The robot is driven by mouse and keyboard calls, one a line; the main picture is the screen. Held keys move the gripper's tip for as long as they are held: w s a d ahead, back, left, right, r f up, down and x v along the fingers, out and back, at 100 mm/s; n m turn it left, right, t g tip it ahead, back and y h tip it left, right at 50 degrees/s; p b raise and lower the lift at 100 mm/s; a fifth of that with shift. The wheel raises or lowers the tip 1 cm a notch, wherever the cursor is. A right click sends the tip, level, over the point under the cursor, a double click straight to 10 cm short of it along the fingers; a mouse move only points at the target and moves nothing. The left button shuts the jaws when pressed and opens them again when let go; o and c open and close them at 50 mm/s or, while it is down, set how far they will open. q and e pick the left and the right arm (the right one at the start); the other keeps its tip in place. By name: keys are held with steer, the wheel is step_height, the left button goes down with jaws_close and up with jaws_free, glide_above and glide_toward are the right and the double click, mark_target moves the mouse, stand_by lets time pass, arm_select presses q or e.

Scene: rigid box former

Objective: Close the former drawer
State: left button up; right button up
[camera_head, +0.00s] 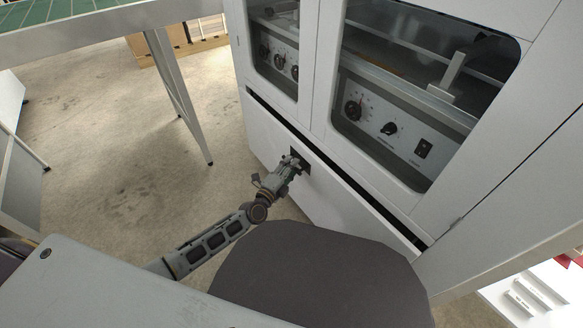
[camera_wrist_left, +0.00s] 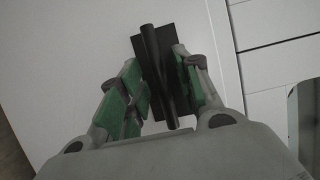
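The former drawer (camera_head: 345,205) is the white front panel low on the white box former, below its windows. A dark gap (camera_head: 375,205) runs along its top edge, so the panel appears to stand slightly out. Its black handle (camera_head: 304,163) is partly hidden by my left gripper (camera_head: 295,163). In the left wrist view, the upright black handle bar (camera_wrist_left: 158,75) lies between the two green-padded fingers of that gripper (camera_wrist_left: 160,88). The fingers are apart, with some space beside the bar; firm contact does not show. My right gripper is not in view.
The box former (camera_head: 319,75) has windowed doors showing knobs and a switch inside. A table with a green top (camera_head: 60,12) and metal legs (camera_head: 178,95) stands at upper left. Bare floor (camera_head: 110,150) lies left of the machine. White stepped pieces (camera_head: 535,295) are at lower right.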

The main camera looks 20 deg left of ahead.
arm_select(q)
steer(key=shift+w+d, duration=0.15)
steer(key=shift+w, duration=0.3)
jaws_close()
